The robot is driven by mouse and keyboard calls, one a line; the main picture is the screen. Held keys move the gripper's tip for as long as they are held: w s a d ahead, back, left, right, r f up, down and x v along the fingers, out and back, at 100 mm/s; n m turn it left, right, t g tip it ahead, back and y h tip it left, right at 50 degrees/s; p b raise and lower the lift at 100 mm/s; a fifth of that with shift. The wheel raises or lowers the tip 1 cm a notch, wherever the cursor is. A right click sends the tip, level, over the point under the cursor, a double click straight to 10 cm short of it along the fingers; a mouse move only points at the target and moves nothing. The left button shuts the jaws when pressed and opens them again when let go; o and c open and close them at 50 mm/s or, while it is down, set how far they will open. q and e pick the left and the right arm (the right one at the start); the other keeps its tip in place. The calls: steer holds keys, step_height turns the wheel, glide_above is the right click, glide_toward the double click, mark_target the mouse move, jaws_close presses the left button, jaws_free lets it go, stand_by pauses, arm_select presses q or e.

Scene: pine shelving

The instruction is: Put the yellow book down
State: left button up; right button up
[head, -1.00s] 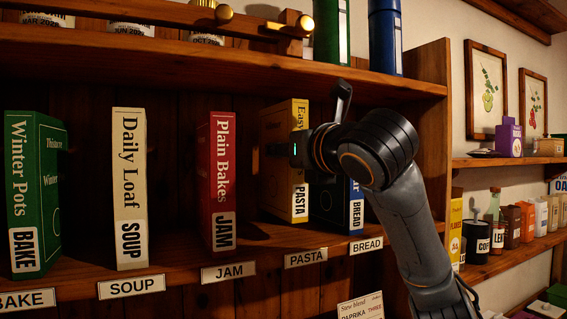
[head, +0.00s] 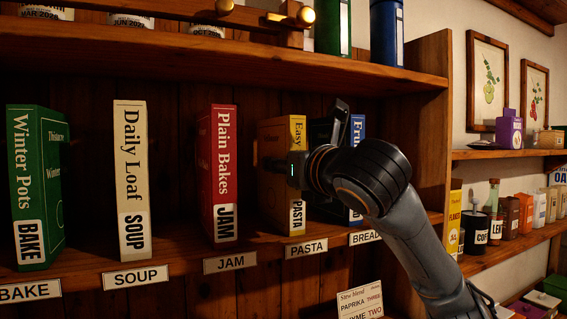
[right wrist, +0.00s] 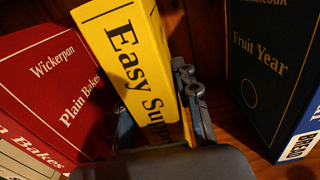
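The yellow book (head: 284,209), titled "Easy Supp..." with a PASTA tag on its spine, stands upright between the red and blue books. Its bottom looks level with the shelf board, just above the PASTA label (head: 306,248); I cannot tell for sure that it touches. My right gripper (head: 280,166) reaches in from the right at the book's upper half. In the right wrist view, the fingers (right wrist: 163,112) lie along both sides of the yellow book (right wrist: 130,48), shut on it. My left gripper is not in view.
The red JAM book (head: 222,170) stands left of the yellow book and the blue BREAD book (head: 357,130) right of it, partly hidden by my arm. The white SOUP book (head: 131,175) and green BAKE book (head: 35,190) are farther left. An upper shelf (head: 200,50) overhangs them.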

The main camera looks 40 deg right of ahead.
steer(key=shift+o, duration=1.1)
steer(key=b+v, duration=0.2)
steer(key=v, duration=1)
steer(key=shift+b, duration=0.4)
steer(key=shift+r, duration=0.15)
